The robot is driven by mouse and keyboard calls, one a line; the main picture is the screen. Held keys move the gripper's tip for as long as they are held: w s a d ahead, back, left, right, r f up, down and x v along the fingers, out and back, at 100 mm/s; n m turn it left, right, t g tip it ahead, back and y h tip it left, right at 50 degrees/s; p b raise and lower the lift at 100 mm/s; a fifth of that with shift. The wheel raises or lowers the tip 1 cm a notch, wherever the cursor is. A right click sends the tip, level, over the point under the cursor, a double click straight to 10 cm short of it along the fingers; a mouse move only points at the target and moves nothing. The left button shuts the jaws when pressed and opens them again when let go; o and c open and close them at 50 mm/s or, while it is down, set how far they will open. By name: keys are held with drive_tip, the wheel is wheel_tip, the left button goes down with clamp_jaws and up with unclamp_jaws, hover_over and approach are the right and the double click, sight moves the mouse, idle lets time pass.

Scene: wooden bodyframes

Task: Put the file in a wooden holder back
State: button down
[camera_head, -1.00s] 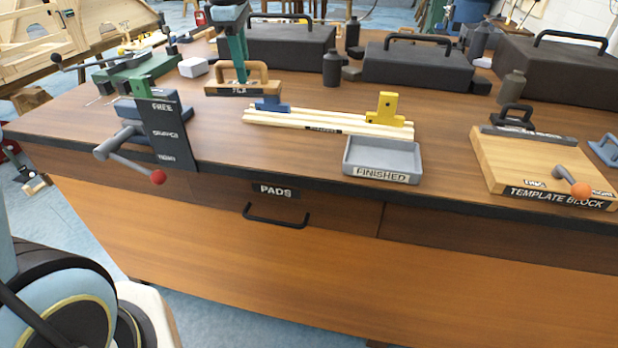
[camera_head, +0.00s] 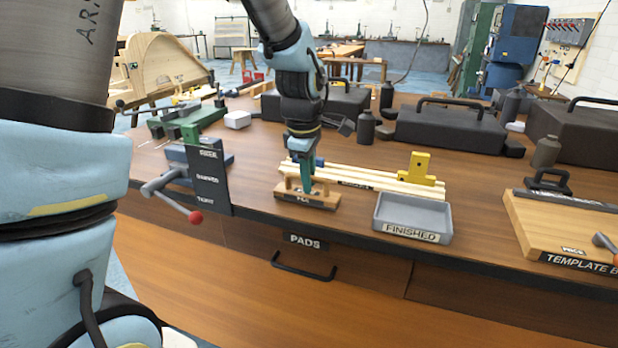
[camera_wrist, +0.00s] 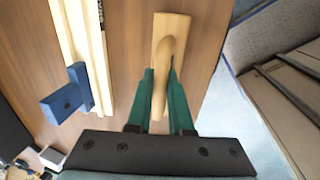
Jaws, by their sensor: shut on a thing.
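The file in its wooden holder (camera_head: 318,199) is a pale wooden block with an arched handle and a dark label on its front. My gripper (camera_head: 306,183) points down with green fingers shut on the handle. In the wrist view, the gripper (camera_wrist: 161,75) has one finger on each side of the wooden handle (camera_wrist: 171,50). The holder is level, near the table's front edge and in front of the pale strips' left end. I cannot tell whether its underside touches the table.
Pale wooden strips (camera_head: 365,179) with a yellow block (camera_head: 420,168) lie behind the holder. A grey FINISHED tray (camera_head: 412,217) stands to the right, and a dark lever stand (camera_head: 209,180) to the left.

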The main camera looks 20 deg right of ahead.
drive_tip(key=shift+f, duration=0.2)
drive_tip(key=c, duration=1.3)
unclamp_jaws()
drive_tip(key=shift+f, duration=0.1)
drive_tip(key=o, duration=0.5)
drive_tip(key=shift+r, duration=0.7)
drive_tip(key=r, duration=0.3)
drive_tip(key=s+a+r+b, duration=0.1)
drive_tip(key=r, duration=0.6)
drive_tip(key=shift+s+a+r, duration=0.35)
drive_tip(key=shift+r, duration=0.05)
drive_tip(key=a+f+m, duration=0.3)
drive_tip(key=a+f, duration=0.1)
drive_tip(key=a, duration=0.5)
drive_tip(key=s+a+f+m, duration=0.1)
drive_tip(key=a+f+m, duration=0.3)
drive_tip(key=a, duration=0.6)
drive_tip(key=s+a+f+m+y, duration=0.1)
drive_tip(key=a+f+m, duration=0.2)
drive_tip(key=a, duration=0.7)
wheel_tip(320, 180, down, 2)
drive_tip(key=shift+f+m, duration=0.1)
drive_tip(key=shift+m, duration=0.2)
